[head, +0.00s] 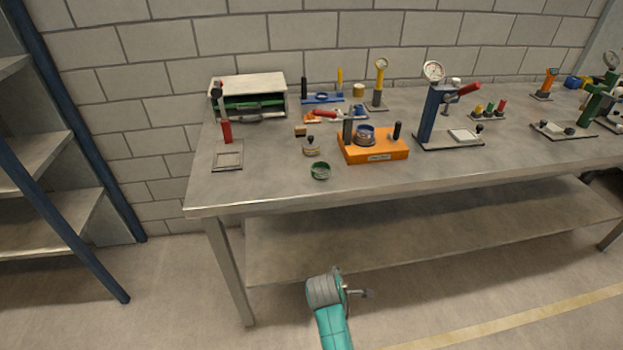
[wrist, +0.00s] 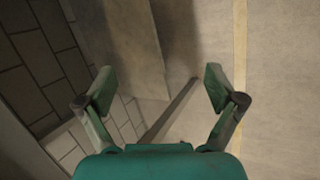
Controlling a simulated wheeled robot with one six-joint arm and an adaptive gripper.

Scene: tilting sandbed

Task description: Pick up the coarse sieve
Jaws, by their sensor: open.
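A small round green-rimmed cup or sieve (head: 320,171) sits on the bench near its front edge in the head view. It looks like a sieve, but I cannot tell its mesh. A blue ring-shaped piece (head: 365,134) sits on the orange device and could also be a sieve. My gripper (wrist: 160,88) is open and empty in the wrist view, its two green fingers spread wide over the floor. In the head view my arm is low in front of the bench, below the tabletop and well apart from the green ring. Neither ring shows in the wrist view.
The metal bench (head: 270,191) has a lower shelf (head: 420,235). Near the green ring stand the orange device (head: 372,151), a small pot (head: 311,150) and a red-handled tool on a square plate (head: 228,155). A blue press (head: 430,115) stands right.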

